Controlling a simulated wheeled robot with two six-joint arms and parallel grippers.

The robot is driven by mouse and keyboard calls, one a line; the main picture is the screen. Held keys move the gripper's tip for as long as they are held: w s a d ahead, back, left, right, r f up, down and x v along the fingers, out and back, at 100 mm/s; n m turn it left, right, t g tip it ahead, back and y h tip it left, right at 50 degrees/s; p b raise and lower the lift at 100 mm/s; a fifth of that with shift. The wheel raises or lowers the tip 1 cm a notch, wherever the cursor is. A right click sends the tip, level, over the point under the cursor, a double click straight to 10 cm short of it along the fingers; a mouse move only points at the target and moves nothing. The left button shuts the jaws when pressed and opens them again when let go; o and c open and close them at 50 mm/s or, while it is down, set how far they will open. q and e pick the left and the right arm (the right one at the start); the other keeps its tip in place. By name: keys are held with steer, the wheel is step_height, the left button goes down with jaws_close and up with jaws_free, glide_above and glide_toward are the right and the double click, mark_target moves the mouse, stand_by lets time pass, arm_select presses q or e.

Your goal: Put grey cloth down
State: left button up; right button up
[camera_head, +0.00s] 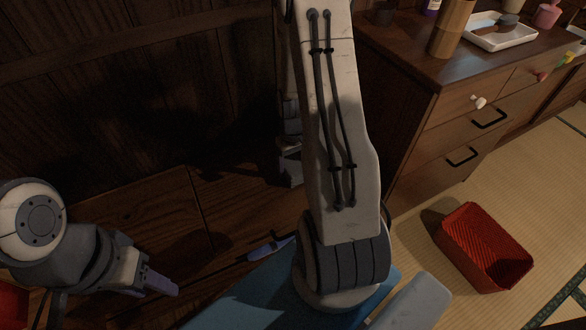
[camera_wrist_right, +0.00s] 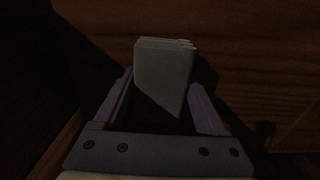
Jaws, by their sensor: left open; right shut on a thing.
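The grey cloth (camera_wrist_right: 165,75) shows in the right wrist view as a small folded bundle with several layers at its upper edge. My right gripper (camera_wrist_right: 160,92) is shut on it, with a purple finger on each side. Dark wood lies behind the cloth; I cannot tell whether the cloth touches it. In the head view my right arm rises through the middle and hides most of its gripper; I cannot make out the cloth there. My left gripper (camera_head: 160,284) is open at the lower left, over dark wood, with nothing seen in it.
A wooden cabinet (camera_head: 440,125) with drawers stands at the right, bearing a white tray (camera_head: 497,36) and a tan cylinder (camera_head: 452,28). A red basket (camera_head: 450,240) stands on the tatami floor (camera_head: 540,170). A blue slim object (camera_head: 262,249) lies on the wood beside my arm.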

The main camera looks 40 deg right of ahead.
steer(key=shift+f, duration=0.1)
steer(key=o, duration=1.2)
steer(key=shift+o, duration=0.2)
